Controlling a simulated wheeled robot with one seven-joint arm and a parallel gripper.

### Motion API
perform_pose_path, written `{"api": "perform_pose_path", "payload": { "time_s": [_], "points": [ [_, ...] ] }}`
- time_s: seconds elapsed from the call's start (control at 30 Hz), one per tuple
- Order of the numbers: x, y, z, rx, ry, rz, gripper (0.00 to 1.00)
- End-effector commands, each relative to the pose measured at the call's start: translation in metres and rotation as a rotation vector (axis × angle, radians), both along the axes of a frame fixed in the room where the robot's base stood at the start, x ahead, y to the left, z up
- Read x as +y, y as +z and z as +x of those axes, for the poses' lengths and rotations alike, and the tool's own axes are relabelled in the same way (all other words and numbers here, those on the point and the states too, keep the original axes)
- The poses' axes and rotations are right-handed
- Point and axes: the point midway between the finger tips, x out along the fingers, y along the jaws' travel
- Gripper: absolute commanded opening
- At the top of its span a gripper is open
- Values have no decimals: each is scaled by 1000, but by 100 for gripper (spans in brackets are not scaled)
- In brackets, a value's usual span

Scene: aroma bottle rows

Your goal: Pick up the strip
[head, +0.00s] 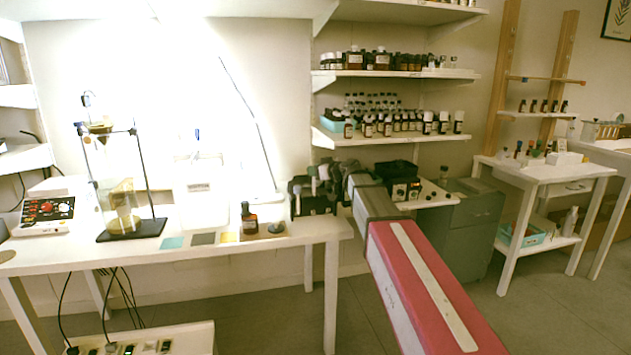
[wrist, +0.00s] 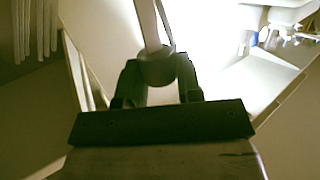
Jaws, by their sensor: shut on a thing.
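My gripper (wrist: 158,90) is shut on a pale narrow piece (wrist: 148,22) with a grey rounded part at its lower end, between the fingers in the wrist view. The piece is long and thin and may be the strip, but I cannot tell for sure. In the head view my gripper (head: 312,188) is above the right end of the white bench (head: 190,262). I see no other clear strip. A dark bottle (head: 249,222) stands on the bench to the left of the gripper.
Shelves of bottles (head: 400,142) hang above my arm.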

Motion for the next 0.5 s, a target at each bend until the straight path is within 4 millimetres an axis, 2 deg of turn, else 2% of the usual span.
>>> {"api": "perform_pose_path", "payload": {
  "time_s": [0.5],
  "points": [
    [0, 84, 1, -1, 1, -1, 18]
  ]
}}
